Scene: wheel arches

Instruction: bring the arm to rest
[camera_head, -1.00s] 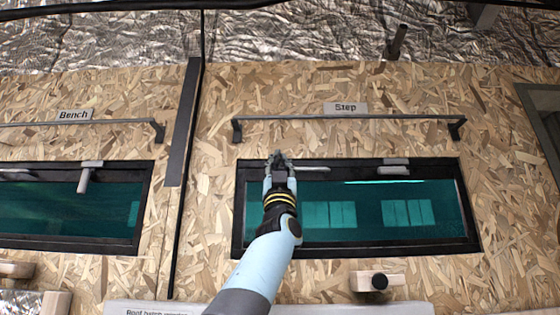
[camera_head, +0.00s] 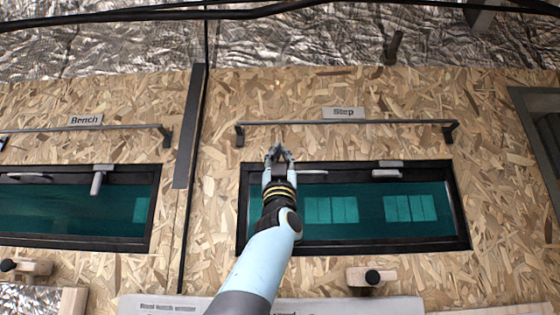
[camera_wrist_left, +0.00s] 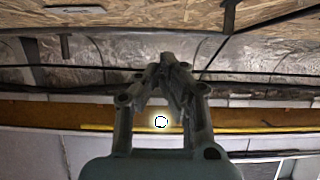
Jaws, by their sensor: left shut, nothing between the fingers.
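My left gripper (camera_head: 278,153) shows in the head view at the end of my pale blue left arm, which reaches up from the bottom of the picture. It is in front of the upper left corner of the window (camera_head: 372,222) under the Step sign (camera_head: 344,114), a little below the rail. In the left wrist view the gripper (camera_wrist_left: 168,62) has its fingertips together with nothing between them. My right gripper is not in either view.
A metal rail (camera_head: 350,122) runs above the window. A second window (camera_head: 65,212) under the Bench sign (camera_head: 86,120) is at the left. A wooden block with a black knob (camera_head: 373,277) sits below the Step window. Dark cables (camera_head: 150,14) cross the top.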

